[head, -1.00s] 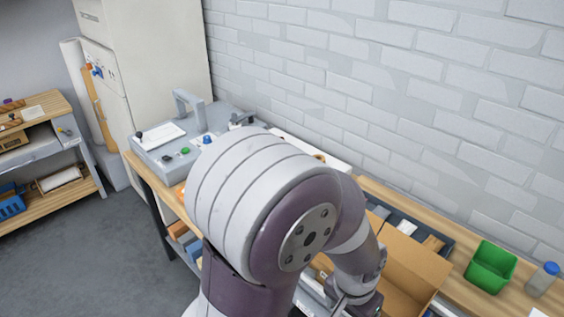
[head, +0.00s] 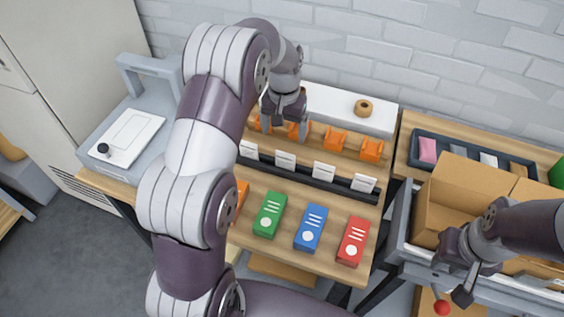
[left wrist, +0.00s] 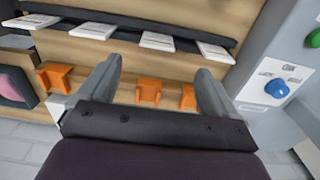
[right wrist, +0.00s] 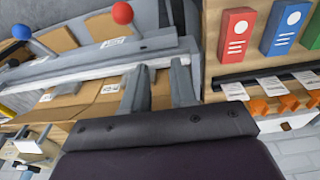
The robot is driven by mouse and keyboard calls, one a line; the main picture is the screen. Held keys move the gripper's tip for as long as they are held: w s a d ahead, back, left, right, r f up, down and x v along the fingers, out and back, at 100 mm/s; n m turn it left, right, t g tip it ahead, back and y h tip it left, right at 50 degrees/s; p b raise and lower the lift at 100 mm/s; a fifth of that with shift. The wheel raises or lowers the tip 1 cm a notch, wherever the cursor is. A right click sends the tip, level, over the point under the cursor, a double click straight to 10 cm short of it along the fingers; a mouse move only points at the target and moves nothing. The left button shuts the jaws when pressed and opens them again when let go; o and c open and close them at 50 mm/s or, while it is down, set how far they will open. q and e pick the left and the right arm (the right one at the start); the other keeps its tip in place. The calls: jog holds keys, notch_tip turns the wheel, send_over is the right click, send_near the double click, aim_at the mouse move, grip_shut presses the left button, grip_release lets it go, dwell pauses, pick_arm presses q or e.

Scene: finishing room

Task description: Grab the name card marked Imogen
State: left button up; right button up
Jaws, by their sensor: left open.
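Several white name cards stand in a row in a dark rail on the wooden bench, among them cards at the rail's left end (head: 248,150), in the middle (head: 285,160), (head: 324,171), and at the right end (head: 363,183). Their print is too small to read, so I cannot tell which is marked Imogen. They also show along the rail in the left wrist view (left wrist: 93,30). My left gripper (head: 284,122) is open and empty above the orange holders, behind the left cards. My right gripper (head: 451,298) has its fingers apart with nothing between them, over the drawer area at right.
Orange holders (head: 335,137) stand behind the rail. Green (head: 270,215), blue (head: 311,229) and red (head: 353,242) boxes lie in front. A grey machine (head: 125,130) is at left. A cardboard box (head: 450,195) and a dark tray (head: 470,150) are at right.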

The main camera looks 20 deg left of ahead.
aim_at(285, 157)
pick_arm(q)
jog(key=f, duration=0.3)
jog(key=f+p, duration=0.1)
jog(key=f, duration=0.3)
jog(key=f+p, duration=0.1)
jog(key=f, duration=0.3)
jog(key=shift+w+d+f, duration=0.1)
jog(key=shift+w+d, duration=0.05)
jog(key=shift+d, duration=0.15)
jog(key=shift+f, duration=0.25)
jog(key=shift+a, duration=0.1)
pick_arm(e)
jog(key=shift+s+d+r, duration=0.1)
jog(key=shift+d+r, duration=0.15)
jog(key=shift+r, duration=0.4)
jog(key=shift+d+r, duration=0.25)
jog(key=shift+r, duration=0.35)
pick_arm(q)
jog(key=c, duration=1.1)
pick_arm(e)
jog(key=shift+d, duration=0.1)
